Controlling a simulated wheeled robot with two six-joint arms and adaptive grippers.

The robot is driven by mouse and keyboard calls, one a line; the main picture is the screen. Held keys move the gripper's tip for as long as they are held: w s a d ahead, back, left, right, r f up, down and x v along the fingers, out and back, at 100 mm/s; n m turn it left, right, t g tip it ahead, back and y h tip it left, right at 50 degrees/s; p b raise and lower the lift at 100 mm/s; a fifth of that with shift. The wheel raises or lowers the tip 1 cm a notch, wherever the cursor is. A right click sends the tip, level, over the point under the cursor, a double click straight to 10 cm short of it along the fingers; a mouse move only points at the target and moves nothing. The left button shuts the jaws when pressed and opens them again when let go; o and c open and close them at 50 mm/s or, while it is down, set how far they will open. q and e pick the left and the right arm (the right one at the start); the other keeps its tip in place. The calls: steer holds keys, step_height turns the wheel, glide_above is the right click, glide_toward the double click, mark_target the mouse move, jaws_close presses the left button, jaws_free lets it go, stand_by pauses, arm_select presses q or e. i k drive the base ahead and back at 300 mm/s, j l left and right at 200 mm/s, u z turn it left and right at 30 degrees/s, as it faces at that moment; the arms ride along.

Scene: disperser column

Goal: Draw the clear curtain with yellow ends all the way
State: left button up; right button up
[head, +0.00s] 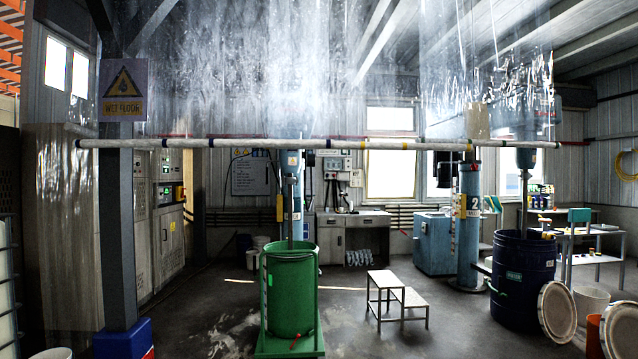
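Clear, glossy curtain sheeting (250,70) hangs across the upper part of the head view, left of and around the middle. A second clear sheet (487,85) hangs at the upper right, with a gap or fainter stretch between them. A long whitish horizontal bar (270,143) crosses the view below the sheeting, with dark bands and small yellow bands near its middle and right. I cannot tell which sheet has yellow ends, or whether the sheeting joins the bar. Neither of my grippers is in view.
A grey post (118,230) with a wet-floor sign (123,90) stands at left. A green drum (291,290) is front centre, beside a step stool (398,297). A blue drum (522,280), leaning lids (557,312) and a blue column (469,220) stand right. Floor is free around the stool.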

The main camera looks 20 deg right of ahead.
mark_target(361, 146)
steer(key=i+l+z, duration=0.35)
steer(key=i, duration=0.25)
steer(key=i+l+z, duration=0.35)
steer(key=i, duration=0.25)
steer(key=i+z, duration=0.35)
steer(key=i, duration=0.25)
steer(key=i+u, duration=0.2)
steer(key=i, duration=0.3)
steer(key=i+l+u, duration=0.15)
steer(key=i, duration=0.3)
steer(key=i+l+u, duration=0.2)
steer(key=i, duration=0.25)
steer(key=i+l+u, duration=0.2)
steer(key=i, duration=0.25)
